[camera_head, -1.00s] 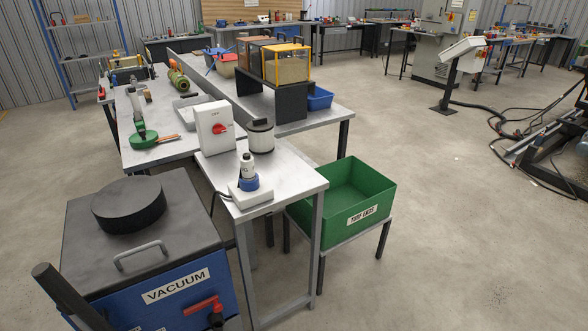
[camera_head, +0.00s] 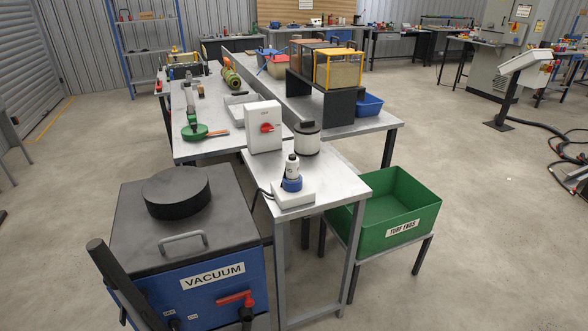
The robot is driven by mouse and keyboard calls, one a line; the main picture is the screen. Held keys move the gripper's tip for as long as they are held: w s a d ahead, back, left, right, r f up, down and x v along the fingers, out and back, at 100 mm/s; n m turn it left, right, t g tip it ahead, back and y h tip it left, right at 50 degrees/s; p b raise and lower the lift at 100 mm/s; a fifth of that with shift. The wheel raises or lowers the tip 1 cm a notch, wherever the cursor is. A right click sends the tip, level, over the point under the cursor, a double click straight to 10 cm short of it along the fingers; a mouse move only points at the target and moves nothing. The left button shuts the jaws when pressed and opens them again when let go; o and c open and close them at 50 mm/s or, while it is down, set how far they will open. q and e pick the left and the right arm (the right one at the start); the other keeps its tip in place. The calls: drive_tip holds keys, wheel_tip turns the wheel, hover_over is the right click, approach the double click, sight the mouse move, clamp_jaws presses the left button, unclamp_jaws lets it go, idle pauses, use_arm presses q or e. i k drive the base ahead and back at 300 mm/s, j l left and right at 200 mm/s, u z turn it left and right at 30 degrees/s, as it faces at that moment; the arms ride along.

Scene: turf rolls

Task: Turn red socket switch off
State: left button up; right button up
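A white switch box (camera_head: 263,127) stands upright at the near end of the metal workbench. On its front is a red rotary switch (camera_head: 267,128); its lettering is too small to read.
A blue vacuum unit (camera_head: 222,291) with a black round cap and red handle stands at the near left. A green bin (camera_head: 385,215) sits on a low stand to the right. A white canister (camera_head: 307,138) is beside the switch box.

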sight(266, 127)
drive_tip(key=l+u, duration=0.15)
drive_tip(key=u, duration=0.25)
drive_tip(key=i+l+u, duration=0.1)
drive_tip(key=u, duration=0.3)
drive_tip(key=l+u, duration=0.4)
drive_tip(key=l, duration=0.55)
drive_tip(key=l+u, duration=0.15)
drive_tip(key=l, duration=1.4)
